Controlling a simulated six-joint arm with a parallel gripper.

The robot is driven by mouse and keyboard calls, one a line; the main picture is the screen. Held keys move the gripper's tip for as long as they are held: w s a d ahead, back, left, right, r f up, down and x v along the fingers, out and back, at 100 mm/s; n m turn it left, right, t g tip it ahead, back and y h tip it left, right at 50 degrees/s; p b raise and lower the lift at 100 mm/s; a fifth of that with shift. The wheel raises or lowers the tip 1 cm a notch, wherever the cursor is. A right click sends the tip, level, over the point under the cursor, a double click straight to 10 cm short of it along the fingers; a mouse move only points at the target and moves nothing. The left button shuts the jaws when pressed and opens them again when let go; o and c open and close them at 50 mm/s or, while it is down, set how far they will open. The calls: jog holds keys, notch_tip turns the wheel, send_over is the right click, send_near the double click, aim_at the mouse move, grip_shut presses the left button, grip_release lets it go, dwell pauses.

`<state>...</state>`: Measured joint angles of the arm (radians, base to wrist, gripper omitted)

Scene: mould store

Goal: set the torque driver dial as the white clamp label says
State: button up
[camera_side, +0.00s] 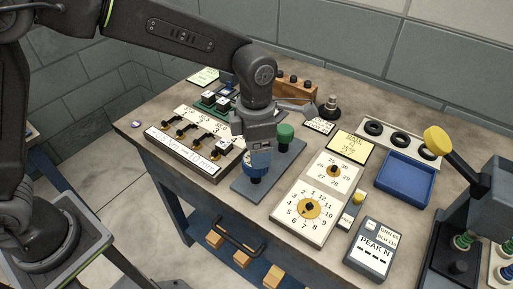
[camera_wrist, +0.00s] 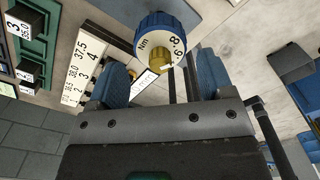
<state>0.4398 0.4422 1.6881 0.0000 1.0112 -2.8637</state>
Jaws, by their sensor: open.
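The torque driver (camera_wrist: 165,38) shows in the wrist view as a blue knurled dial with a white face. "Nm", 6 and 8 are readable on it, with a brass tip at its lower edge. In the side view its blue body (camera_side: 257,169) is under my gripper (camera_side: 259,153), on a grey plate. In the wrist view my gripper (camera_wrist: 162,74) is open, its blue pads apart, with the dial between and beyond them. I cannot tell whether they touch it. A rack with black-and-brass clamps has a white front strip (camera_side: 180,156) with small print, possibly "Nm"; its setting is not clearly readable.
A green knob (camera_side: 285,133) stands on the grey plate (camera_side: 245,187) close behind my gripper. A white two-dial panel (camera_side: 314,216) lies to the right. A blue tray (camera_side: 405,180) and a yellow-handled press (camera_side: 438,141) stand farther right. Bare bench shows near the front edge.

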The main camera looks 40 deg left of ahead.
jog(key=m, duration=1.7)
jog(key=shift+m, duration=0.4)
jog(key=c, duration=1.3)
